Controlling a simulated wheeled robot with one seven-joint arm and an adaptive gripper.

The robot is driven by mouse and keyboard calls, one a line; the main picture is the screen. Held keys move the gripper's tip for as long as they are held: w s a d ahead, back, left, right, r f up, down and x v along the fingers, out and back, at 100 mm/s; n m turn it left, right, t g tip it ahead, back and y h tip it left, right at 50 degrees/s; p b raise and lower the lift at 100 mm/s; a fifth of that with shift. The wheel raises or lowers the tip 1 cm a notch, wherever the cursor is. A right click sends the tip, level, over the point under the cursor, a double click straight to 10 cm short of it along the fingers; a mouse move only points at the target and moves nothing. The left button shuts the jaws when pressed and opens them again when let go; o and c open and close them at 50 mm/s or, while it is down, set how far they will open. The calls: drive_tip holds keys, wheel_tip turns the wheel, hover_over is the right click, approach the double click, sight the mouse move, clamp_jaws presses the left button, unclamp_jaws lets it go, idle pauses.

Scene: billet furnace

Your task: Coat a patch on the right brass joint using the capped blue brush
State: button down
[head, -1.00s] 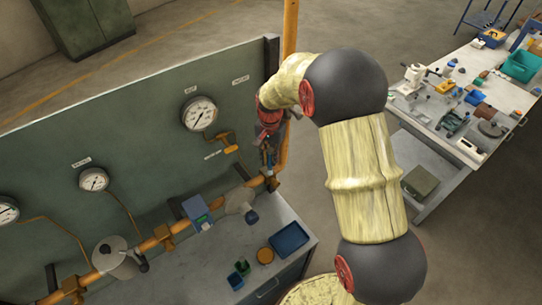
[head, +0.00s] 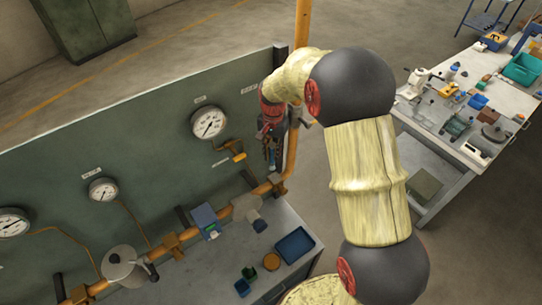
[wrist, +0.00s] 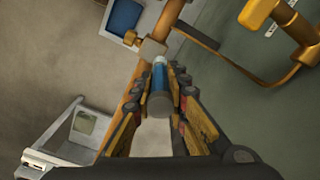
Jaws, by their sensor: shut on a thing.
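My gripper (head: 271,150) hangs by the right end of the green panel, above the horizontal copper pipe. In the wrist view my gripper (wrist: 160,102) is shut on the blue brush (wrist: 159,92), which has a dark grey end toward me and a blue part pointing away. Whether its cap is on cannot be told. The right brass joint (head: 276,181) sits on the pipe just below my gripper. In the wrist view a fitting (wrist: 150,50) lies beyond the brush tip; contact cannot be made out.
A gauge (head: 209,122) and a brass valve (head: 235,152) are on the panel left of my gripper. A blue box (head: 205,217) is at the pipe. A blue tray (head: 295,245) lies on the bench below. A cluttered workbench (head: 465,110) stands right, with open floor between.

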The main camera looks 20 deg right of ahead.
sight(272, 144)
drive_tip(key=shift+w+r+p, duration=0.3)
drive_tip(key=shift+r+p, duration=0.05)
drive_tip(key=shift+r, duration=0.45)
drive_tip(key=shift+s+r+p, duration=0.25)
drive_tip(key=shift+r+p, duration=0.1)
drive_tip(key=shift+r, duration=0.5)
drive_tip(key=shift+w+r, duration=0.1)
drive_tip(key=shift+r, duration=0.15)
